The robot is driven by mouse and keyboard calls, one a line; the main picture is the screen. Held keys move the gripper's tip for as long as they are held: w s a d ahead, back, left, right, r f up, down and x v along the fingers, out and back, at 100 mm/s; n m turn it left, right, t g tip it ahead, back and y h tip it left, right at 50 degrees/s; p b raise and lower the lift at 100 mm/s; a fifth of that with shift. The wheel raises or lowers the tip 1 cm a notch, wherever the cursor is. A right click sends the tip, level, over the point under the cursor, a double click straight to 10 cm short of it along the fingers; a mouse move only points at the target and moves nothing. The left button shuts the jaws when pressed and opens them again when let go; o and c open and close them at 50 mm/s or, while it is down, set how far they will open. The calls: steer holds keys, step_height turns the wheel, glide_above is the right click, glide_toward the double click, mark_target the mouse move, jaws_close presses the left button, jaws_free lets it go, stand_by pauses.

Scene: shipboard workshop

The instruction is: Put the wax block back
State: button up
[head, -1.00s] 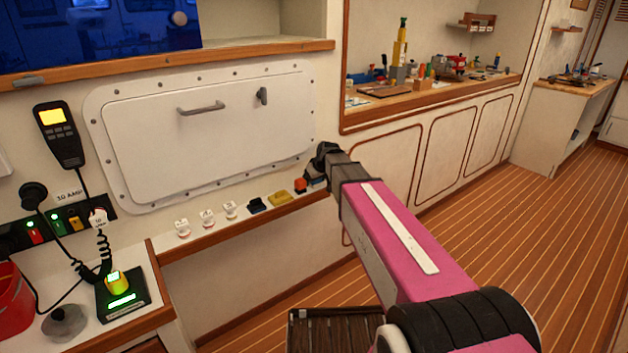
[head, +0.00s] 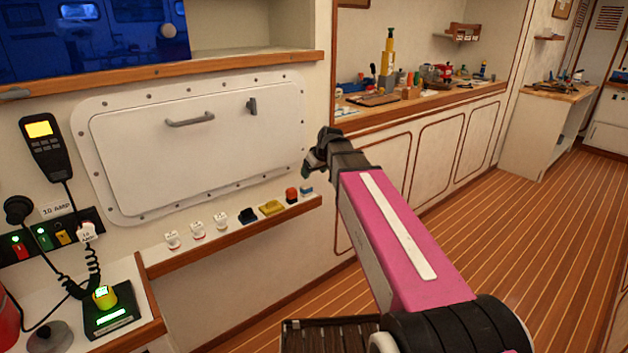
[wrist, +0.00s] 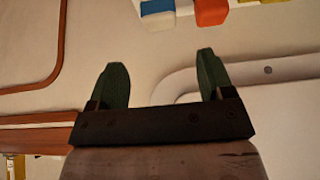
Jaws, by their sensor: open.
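No item is clearly marked as the wax block. The small blocks on the wall ledge are a blue-and-white block (head: 307,191) at the right end, an orange-red one with a dark base (head: 292,195), a yellow one (head: 271,207) and a black one (head: 248,215). My gripper (head: 310,168) is above the ledge's right end, apart from the blocks. In the wrist view my gripper (wrist: 160,72) is open, with nothing between its green fingertips. The blue-and-white block (wrist: 157,14) and orange-red block (wrist: 212,12) show beyond the fingers, at the top edge.
Three white labelled pieces (head: 197,229) stand further left on the wooden-edged ledge (head: 230,238). A white hatch with a handle (head: 180,145) is on the wall above. A handset (head: 42,147) hangs at left. A cluttered workbench (head: 430,103) stands behind; the floor at right is clear.

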steer(key=s+d+f+m+g+h, duration=0.1)
steer(key=s+d+f+m, duration=0.1)
steer(key=s+d+f, duration=0.2)
steer(key=s+d+f+m+g+h, duration=0.1)
steer(key=s+d+f+m+g, duration=0.1)
steer(key=s+f, duration=0.8)
steer(key=s+d+f+m+g+h, duration=0.1)
steer(key=s+d+f+m+g, duration=0.1)
steer(key=s+d+f, duration=0.3)
steer(key=s+f, duration=0.3)
steer(key=shift+d+m, duration=0.35)
steer(key=shift+m, duration=0.05)
